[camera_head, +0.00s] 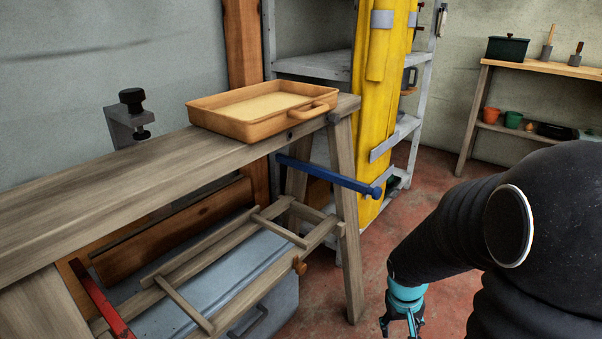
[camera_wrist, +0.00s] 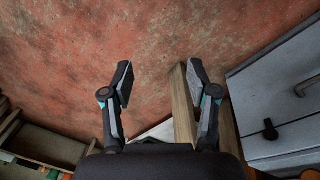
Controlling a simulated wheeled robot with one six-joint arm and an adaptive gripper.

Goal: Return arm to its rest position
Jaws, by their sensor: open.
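My arm, in a black sleeve, fills the lower right of the head view. My gripper (camera_head: 402,321) hangs at its end, pointing down over the red floor, right of the workbench leg, partly cut off by the frame's bottom edge. In the wrist view my gripper (camera_wrist: 158,85) is open, its two dark fingers apart with nothing between them but floor and part of a wooden leg beyond. An orange tray (camera_head: 240,126) with a pale inside sits on the workbench (camera_head: 100,185), apart from the gripper.
A black clamp (camera_head: 130,115) is at the bench's back edge. A blue bar (camera_head: 325,174) juts out from the bench. A grey cabinet (camera_wrist: 275,110) stands right in the wrist view. A grey shelf (camera_head: 312,66) with yellow sheeting (camera_head: 375,120) stands behind. Red floor (camera_head: 425,195) lies clear.

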